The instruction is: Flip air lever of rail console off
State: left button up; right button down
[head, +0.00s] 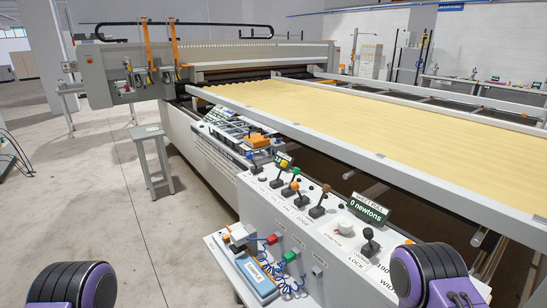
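The rail console (262,215) is a white box along the near side of the quilting gantry, right of centre in the head view. A row of levers stands on it: a blue-knobbed lever (250,155), a yellow-knobbed lever (284,163), a green-knobbed lever (296,171), an orange-knobbed lever (295,186), a brown-knobbed lever (325,189) and a black-knobbed lever (368,233). The labels are mostly too small to read, and I cannot tell which lever is the air lever. Neither gripper shows; only parts of my arms are at the bottom corners.
A display (369,208) reads "0 newtons". A white dial (346,229) sits near the black lever. A blue sample box (256,278) and coiled blue cords lie on a low shelf before the console. A grey stool (147,132) stands left. The floor at left is open.

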aim_at(248, 156)
jog(key=u, duration=0.2)
jog(key=i, duration=0.9)
jog(key=u, duration=0.5)
